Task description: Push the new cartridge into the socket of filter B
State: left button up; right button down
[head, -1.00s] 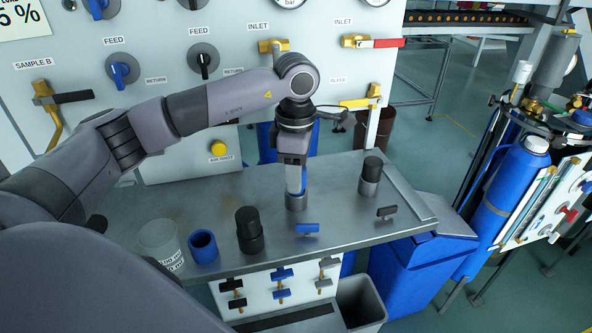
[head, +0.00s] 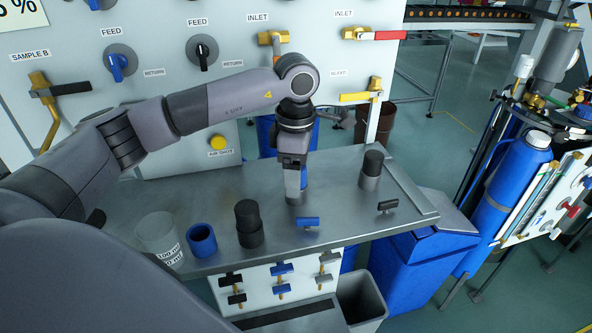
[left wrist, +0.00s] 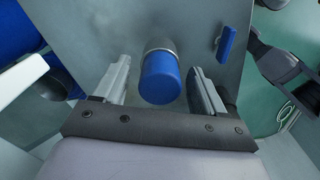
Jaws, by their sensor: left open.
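A blue cartridge (left wrist: 161,78) stands in a metal socket (head: 297,198) on the bench, its blue end showing between my left fingers in the left wrist view. My left gripper (left wrist: 160,84) is open around it, with a gap on each side. In the head view my left gripper (head: 296,182) points down over this socket, and its fingers hide most of the cartridge. A second metal socket (head: 369,182) to the right holds a black cartridge (head: 373,162). No filter letter is readable by either socket. My right gripper is not in view.
A blue-handled valve (head: 307,222) and a black-handled valve (head: 388,206) are near the sockets. A black cylinder (head: 249,225), a blue ring-shaped piece (head: 202,241) and a clear labelled beaker (head: 158,232) stand at the front left. A valve panel (head: 180,100) rises behind.

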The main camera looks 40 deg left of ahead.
pick_arm(q)
notch_tip(320, 180, up, 7)
jog(key=shift+r, duration=0.1)
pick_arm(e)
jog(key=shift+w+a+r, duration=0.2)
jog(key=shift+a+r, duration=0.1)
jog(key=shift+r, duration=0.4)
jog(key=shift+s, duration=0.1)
